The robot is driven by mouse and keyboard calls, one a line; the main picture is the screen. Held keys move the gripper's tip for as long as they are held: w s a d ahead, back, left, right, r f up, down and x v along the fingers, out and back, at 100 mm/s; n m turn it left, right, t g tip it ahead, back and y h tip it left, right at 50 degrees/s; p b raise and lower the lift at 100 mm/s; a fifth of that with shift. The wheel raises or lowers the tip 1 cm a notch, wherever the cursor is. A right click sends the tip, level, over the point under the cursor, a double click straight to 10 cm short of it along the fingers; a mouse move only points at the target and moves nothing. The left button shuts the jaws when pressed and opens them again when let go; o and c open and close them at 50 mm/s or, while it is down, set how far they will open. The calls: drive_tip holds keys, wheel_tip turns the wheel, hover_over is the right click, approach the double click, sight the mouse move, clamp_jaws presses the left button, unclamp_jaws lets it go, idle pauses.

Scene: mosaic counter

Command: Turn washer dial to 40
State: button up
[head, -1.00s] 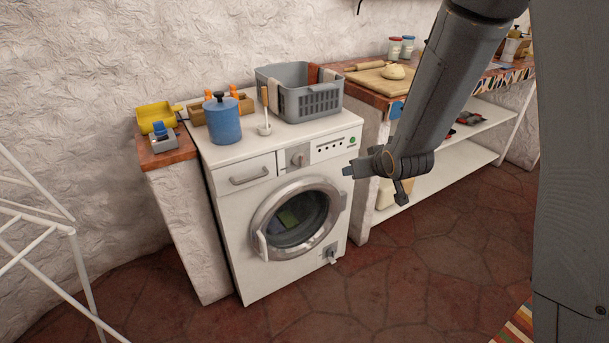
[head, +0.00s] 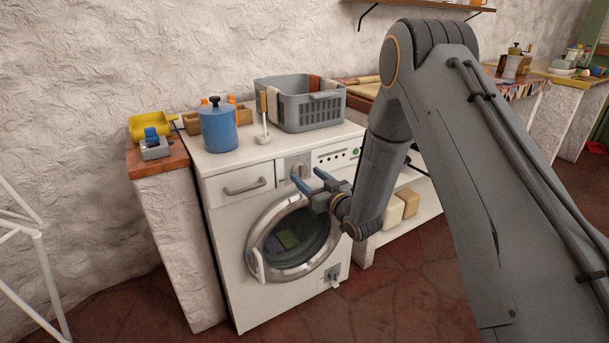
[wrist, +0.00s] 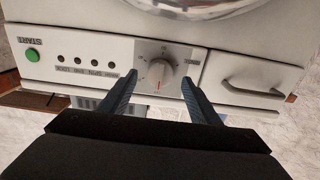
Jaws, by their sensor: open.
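The white washer (head: 232,217) stands against the wall, its round door shut. Its dial (wrist: 160,75) is a grey knob on a light square panel with small marks around it. My gripper (head: 308,178) is open in front of the control panel. In the wrist view its two blue fingers (wrist: 157,88) stand on either side of the dial, with gaps between them and the knob. I cannot tell how far the fingertips are from the panel.
A green start button (wrist: 33,55) and a drawer handle (wrist: 253,88) flank the dial. A white rack (head: 30,235) is at the left.

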sight(301, 170)
drive_tip(key=shift+x, duration=1.25)
drive_tip(key=c, duration=1.1)
drive_tip(key=shift+o, duration=0.2)
